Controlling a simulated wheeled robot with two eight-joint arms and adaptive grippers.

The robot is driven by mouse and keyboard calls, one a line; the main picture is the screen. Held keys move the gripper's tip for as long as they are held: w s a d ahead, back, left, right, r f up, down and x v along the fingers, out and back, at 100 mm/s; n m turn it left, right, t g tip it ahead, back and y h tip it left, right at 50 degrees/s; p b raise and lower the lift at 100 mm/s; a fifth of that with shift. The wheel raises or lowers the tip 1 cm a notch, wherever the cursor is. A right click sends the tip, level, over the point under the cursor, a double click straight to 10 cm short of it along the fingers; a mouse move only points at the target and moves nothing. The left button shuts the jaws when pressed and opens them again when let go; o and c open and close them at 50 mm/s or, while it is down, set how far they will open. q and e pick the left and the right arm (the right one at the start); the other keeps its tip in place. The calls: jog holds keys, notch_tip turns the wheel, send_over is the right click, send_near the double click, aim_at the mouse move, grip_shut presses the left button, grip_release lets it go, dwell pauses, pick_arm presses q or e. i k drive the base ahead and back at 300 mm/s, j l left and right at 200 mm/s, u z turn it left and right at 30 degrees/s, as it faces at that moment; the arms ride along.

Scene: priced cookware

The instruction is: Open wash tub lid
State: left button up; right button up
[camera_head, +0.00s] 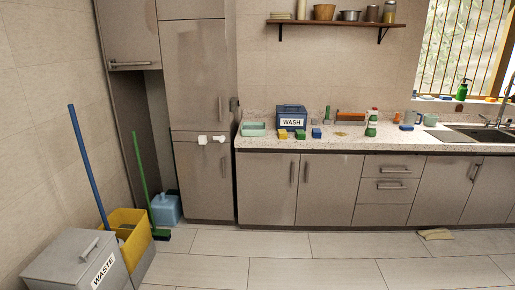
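The wash tub (291,122) is a blue box with a white label reading WASH. It stands on the speckled countertop, left of the sink. Its dark blue lid (291,109) has a handle on top and looks closed. The inside of the tub is hidden. Neither of my grippers shows in the head view.
Yellow, green and blue sponges (299,134) lie in front of the tub. A pale green tray (254,129) stands left of it; bottles and a brush stand right. A grey WASTE bin (70,262) and yellow bucket (127,228) stand at lower left. The middle floor is clear.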

aim_at(291, 106)
jog(key=i+j, duration=0.1)
jog(key=i, duration=2.2)
jog(key=l+z, duration=0.05)
jog(key=l, duration=0.05)
